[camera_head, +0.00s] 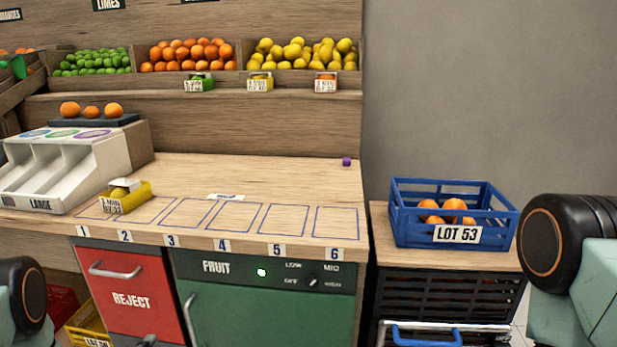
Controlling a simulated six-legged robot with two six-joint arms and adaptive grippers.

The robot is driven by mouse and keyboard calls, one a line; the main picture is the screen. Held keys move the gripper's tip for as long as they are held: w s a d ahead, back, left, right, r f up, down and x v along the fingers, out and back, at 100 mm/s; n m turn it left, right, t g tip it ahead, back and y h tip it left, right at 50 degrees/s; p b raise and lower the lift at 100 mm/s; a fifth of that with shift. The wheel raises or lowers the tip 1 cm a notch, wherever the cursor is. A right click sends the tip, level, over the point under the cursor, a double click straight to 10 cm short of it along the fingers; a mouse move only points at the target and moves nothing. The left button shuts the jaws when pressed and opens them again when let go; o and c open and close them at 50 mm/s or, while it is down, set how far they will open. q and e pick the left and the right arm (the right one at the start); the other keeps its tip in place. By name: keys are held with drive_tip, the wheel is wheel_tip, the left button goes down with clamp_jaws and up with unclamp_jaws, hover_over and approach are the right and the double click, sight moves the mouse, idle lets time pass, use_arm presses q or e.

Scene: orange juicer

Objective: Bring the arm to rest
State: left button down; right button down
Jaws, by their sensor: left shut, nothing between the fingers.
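Only a small dark tip of my left gripper (148,341) shows at the bottom edge, in front of the red reject door (135,305). It looks shut and empty, and the rest of it is cut off by the frame. My left arm's round joint is at the lower left edge. My right arm's joint and pale green link are at the right edge, and my right gripper is out of view.
The wooden counter (270,178) has numbered outlined slots. A yellow tray (138,198) with fruit sits near its front left, beside a white sorter (70,170). A blue crate (400,215) of oranges stands on the right stand. A green fruit cabinet (265,315) is below.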

use_arm(q)
drive_tip(key=s+d+f+n+g, duration=0.4)
drive_tip(key=s+f+n+g, duration=0.1)
drive_tip(key=s+f+n, duration=0.15)
drive_tip(key=s+d+f+n+g, duration=0.4)
drive_tip(key=s+f+n, duration=0.2)
drive_tip(key=s, duration=0.2)
drive_tip(key=s+d+r+n+g, duration=0.2)
drive_tip(key=s+d+r+g, duration=0.1)
drive_tip(key=s, duration=0.6)
drive_tip(key=s+d+r+n+g, duration=0.2)
drive_tip(key=s+d+r+g, duration=0.2)
drive_tip(key=s, duration=0.5)
drive_tip(key=shift+s+d+g+y, duration=0.3)
drive_tip(key=shift+d+g, duration=0.2)
drive_tip(key=shift+d, duration=0.65)
